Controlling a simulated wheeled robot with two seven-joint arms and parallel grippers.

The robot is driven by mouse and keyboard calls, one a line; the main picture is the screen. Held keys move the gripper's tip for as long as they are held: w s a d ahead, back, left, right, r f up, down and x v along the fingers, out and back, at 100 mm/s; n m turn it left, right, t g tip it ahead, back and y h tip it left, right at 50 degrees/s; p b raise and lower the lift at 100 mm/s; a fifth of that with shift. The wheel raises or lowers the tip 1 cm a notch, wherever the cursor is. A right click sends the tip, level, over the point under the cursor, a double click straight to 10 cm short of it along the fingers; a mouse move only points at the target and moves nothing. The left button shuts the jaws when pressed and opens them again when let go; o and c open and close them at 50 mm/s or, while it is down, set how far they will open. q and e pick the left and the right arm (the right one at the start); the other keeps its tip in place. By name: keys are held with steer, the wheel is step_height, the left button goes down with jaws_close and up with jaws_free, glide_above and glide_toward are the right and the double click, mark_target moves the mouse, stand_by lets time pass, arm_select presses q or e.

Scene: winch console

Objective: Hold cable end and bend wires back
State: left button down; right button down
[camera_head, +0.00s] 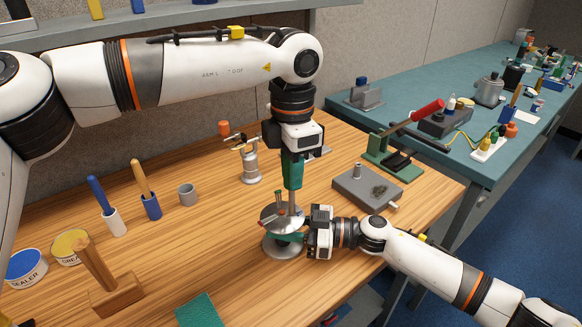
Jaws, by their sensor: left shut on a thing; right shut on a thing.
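A round grey metal stand (283,250) with a disc-shaped top stands on the wooden bench. Thin upright pieces, which look like the cable end with its wires (281,203), rise at its top; a small red part shows among them. My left gripper (292,187) points straight down from above, its green fingers shut on a thin grey piece that looks like a wire. My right gripper (284,236) reaches in from the right, low, its green fingers shut beneath the disc on what looks like the cable end. The grasped parts are small and mostly hidden.
A grey box (366,188) lies just right of the stand, a blowtorch (248,160) behind it. A wooden mallet (108,275), tins, a grey cup (187,194) and tool holders stand left. A green pad (200,311) lies in front. Bare wood lies left of the stand.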

arm_select(q)
steer(key=shift+s+d, duration=0.1)
steer(key=shift+s+d+f, duration=0.1)
steer(key=shift+s+d, duration=0.45)
steer(key=shift+d, duration=0.15)
steer(key=shift+f, duration=0.55)
stand_by(0.5)
step_height(320, 180, up, 6)
steer(key=shift+a+r, duration=0.15)
stand_by(0.5)
steer(key=shift+w, duration=0.1)
